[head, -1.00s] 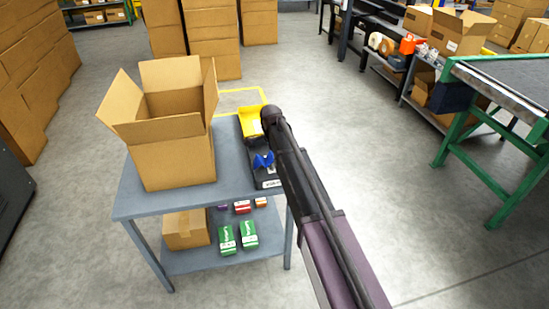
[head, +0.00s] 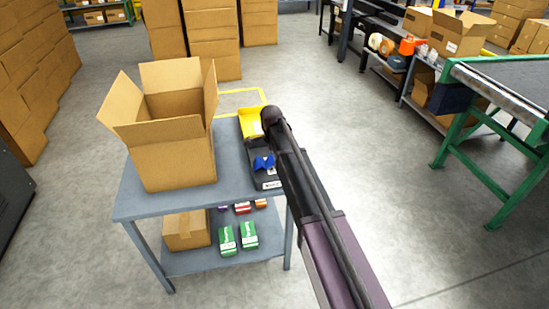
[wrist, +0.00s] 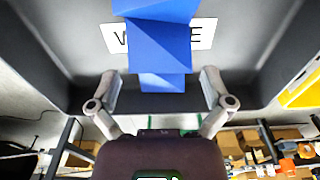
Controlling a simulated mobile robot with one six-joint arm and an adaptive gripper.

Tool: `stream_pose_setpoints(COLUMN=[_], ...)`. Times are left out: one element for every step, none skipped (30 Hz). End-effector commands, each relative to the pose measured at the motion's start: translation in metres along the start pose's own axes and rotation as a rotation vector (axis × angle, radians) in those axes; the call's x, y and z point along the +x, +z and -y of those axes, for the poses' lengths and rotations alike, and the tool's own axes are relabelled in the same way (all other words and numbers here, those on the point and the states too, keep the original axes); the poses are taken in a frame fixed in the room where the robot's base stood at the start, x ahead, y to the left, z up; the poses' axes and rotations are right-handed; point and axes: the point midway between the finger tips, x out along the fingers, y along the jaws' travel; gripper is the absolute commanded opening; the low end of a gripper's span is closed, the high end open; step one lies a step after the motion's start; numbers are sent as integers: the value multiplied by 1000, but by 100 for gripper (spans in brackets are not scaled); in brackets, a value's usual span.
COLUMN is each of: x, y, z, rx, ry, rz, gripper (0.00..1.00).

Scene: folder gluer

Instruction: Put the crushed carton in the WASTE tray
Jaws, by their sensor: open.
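The crushed carton (head: 263,163) is blue and creased, and sits inside the dark WASTE tray (head: 268,183) at the right edge of the grey table. In the wrist view the carton (wrist: 163,55) covers the middle of the tray's white label, whose first and last letters show. My gripper (wrist: 161,88) is open, with one finger on each side of the carton's near end and a gap visible on both sides. In the head view my arm hides the gripper's fingers.
A yellow tray (head: 251,122) stands just behind the dark tray. A large open cardboard box (head: 178,160) fills the table's left part. Green cartons (head: 227,241) and a closed box (head: 186,229) are on the lower shelf.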

Motion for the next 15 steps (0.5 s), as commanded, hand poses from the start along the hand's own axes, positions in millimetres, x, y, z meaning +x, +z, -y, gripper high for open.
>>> stream_pose_setpoints(x=[-6,-8,-11,-13,-16,-19,-22,-24,-28,-31,-33,-37,-39,-42,-45], y=[0,0,0,0,0,0,0,0,0,0,0,0,0,0,0], z=[0,0,0,0,0,0,0,0,0,0,0,0,0,0,0], rx=[0,0,0,0,0,0,0,0,0,0,0,0,0,0,0], ry=[0,0,0,0,0,0,0,0,0,0,0,0,0,0,0], rz=[0,0,0,0,0,0,0,0,0,0,0,0,0,0,0], gripper=[100,100,100,100,100,100,100,100,100,100,100,100,100,100,100])
